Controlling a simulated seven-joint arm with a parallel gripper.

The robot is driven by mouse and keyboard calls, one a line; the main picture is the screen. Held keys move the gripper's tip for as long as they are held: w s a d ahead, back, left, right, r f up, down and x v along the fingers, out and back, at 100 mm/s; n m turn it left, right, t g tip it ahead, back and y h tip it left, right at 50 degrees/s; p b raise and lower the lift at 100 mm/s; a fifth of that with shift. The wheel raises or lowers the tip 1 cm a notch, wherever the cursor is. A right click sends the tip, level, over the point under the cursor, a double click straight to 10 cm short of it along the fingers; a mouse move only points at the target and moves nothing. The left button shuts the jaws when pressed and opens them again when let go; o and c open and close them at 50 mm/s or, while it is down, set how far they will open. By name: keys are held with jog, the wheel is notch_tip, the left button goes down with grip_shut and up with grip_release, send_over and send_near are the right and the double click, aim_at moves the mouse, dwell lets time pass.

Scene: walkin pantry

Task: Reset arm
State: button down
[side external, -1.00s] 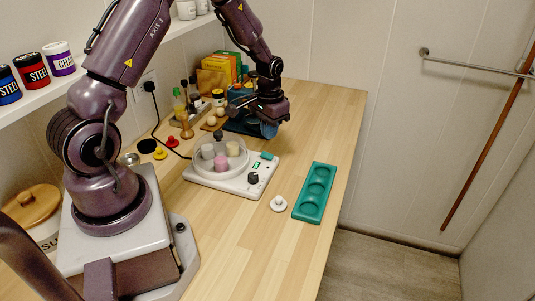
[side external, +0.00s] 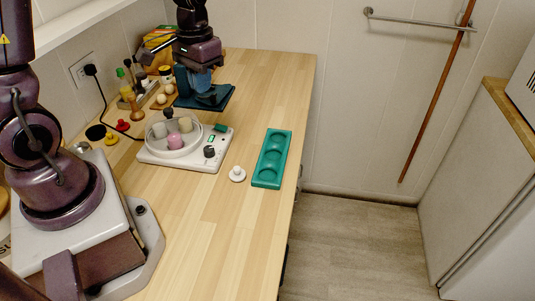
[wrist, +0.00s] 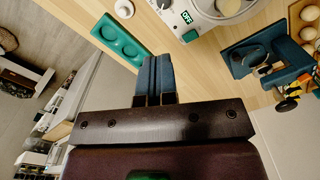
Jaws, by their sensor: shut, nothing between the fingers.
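My gripper (side external: 201,86) hangs at the back of the counter, over or just in front of a dark blue tray (side external: 222,98). The side view does not show clearly whether they touch. In the wrist view, the two blue fingers (wrist: 155,78) are together, with nothing between them. The wrist view shows the blue tray off to the right of the fingers, with a dark round item on it.
A white device (side external: 205,163) with a round bowl holds several small cups. A white knobbed lid (side external: 237,174) and a green three-well tray (side external: 263,180) lie nearer the counter's right edge. Eggs (side external: 161,98), bottles and boxes crowd the back left. The front counter is clear.

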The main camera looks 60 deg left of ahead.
jog(key=s+d+r+m+t, duration=0.3)
jog(key=s+d+r+t, duration=0.2)
jog(key=s+d+r, duration=0.5)
notch_tip(320, 180, up, 4)
jog(key=shift+s+d+f+t, duration=0.1)
jog(key=shift+s+d+t, duration=0.05)
jog(key=shift+d+t, duration=0.25)
